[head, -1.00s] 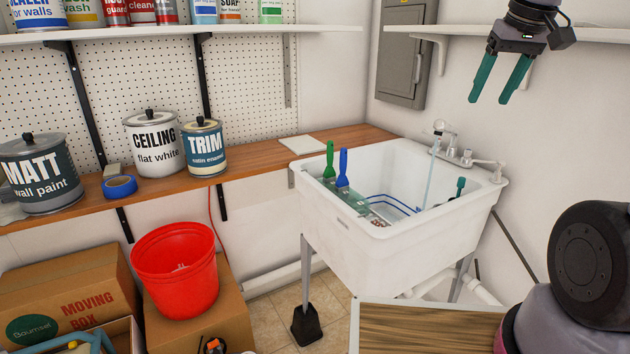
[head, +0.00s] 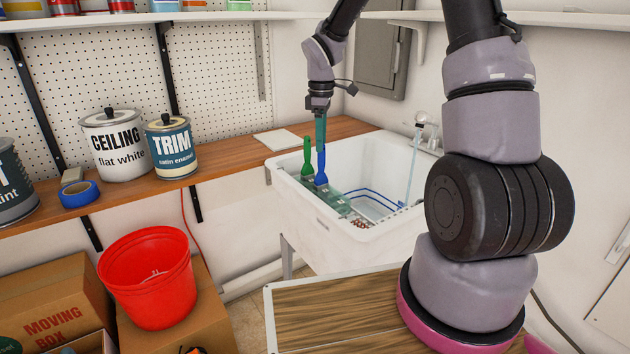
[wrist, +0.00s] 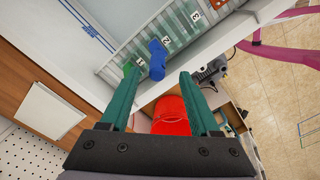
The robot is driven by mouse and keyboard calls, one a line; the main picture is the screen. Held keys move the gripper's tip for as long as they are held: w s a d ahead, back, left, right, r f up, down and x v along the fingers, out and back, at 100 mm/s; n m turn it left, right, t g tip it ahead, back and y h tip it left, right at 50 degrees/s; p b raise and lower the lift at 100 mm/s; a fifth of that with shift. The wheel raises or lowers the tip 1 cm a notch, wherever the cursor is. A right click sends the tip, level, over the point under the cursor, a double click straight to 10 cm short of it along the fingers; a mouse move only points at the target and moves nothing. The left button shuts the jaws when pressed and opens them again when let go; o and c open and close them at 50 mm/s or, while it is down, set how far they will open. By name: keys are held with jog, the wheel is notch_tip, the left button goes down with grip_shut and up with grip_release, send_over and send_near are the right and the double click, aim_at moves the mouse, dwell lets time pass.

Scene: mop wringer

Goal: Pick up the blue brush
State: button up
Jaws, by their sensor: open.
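The blue brush (head: 321,167) stands upright in a green-tinted clear rack (head: 347,205) along the near left side of the white sink. In the wrist view, the blue brush (wrist: 157,60) is by the label 2, just beyond my fingertips and between their lines. A green brush (head: 307,157) stands beside it to the left; it also shows in the wrist view (wrist: 130,74) by the label 1, near my left finger's tip. My gripper (head: 320,143) is open and empty, pointing down just above the blue brush. Its two teal fingers (wrist: 158,80) show apart in the wrist view.
The white sink (head: 325,225) has a faucet (head: 422,120) with running water on its far right. A wooden shelf (head: 225,163) holds paint cans and blue tape. A red bucket (head: 150,285) stands on a box at the lower left. The wall shelf is above.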

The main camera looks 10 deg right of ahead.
aim_at(321, 174)
jog(key=f, duration=0.8)
jog(key=shift+w, duration=0.2)
grip_shut()
